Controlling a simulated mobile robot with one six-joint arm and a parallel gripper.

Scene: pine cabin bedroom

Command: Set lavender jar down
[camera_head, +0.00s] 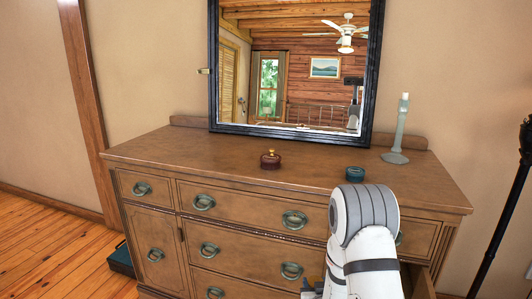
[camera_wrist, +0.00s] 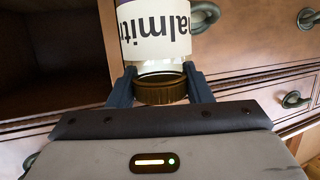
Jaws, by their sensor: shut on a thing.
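My gripper (camera_wrist: 160,82) is shut on a jar in the wrist view, with its two blue-grey fingers on either side of the brown lid (camera_wrist: 162,90). The jar (camera_wrist: 155,35) has a pale label with dark lettering that reads upside down, and a bit of purple at its upper left edge. The jar's far end is cut off by the frame. In the head view my white arm hangs in front of the dresser's right part, and the jar is hidden there.
The wooden dresser top (camera_head: 215,160) holds a dark red lidded pot (camera_head: 270,161), a teal pot (camera_head: 355,174) and a grey-green candlestick (camera_head: 397,155). A mirror (camera_head: 295,75) stands behind. The top's left part is clear. A dark open compartment (camera_wrist: 50,55) shows in the wrist view.

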